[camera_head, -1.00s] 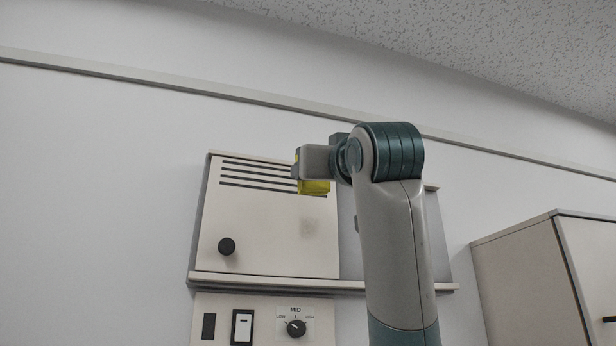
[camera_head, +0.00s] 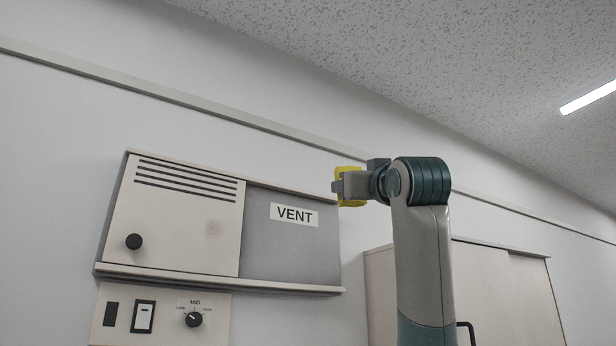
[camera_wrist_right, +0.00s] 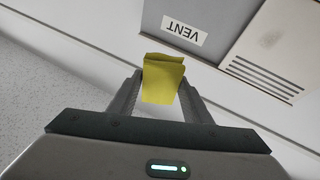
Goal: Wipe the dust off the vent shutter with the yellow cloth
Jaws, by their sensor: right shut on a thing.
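The vent shutter (camera_head: 185,240) is a cream panel with dark slots near its top and a black round knob (camera_head: 134,242) at its lower left. A faint grey dust patch (camera_head: 214,228) shows on its right part. It also appears upside down in the right wrist view (camera_wrist_right: 268,45). My right gripper (camera_head: 343,186) is shut on the yellow cloth (camera_head: 350,198), in the air to the right of the vent unit and apart from the shutter. The folded cloth (camera_wrist_right: 163,80) sticks out between the fingers in the right wrist view. My left gripper is not in view.
A grey panel with a VENT label (camera_head: 294,215) lies right of the shutter. A ledge (camera_head: 220,282) runs below. Under it sits a control plate with switches and a MID dial (camera_head: 194,319). A cabinet (camera_head: 500,285) stands at right, behind my arm.

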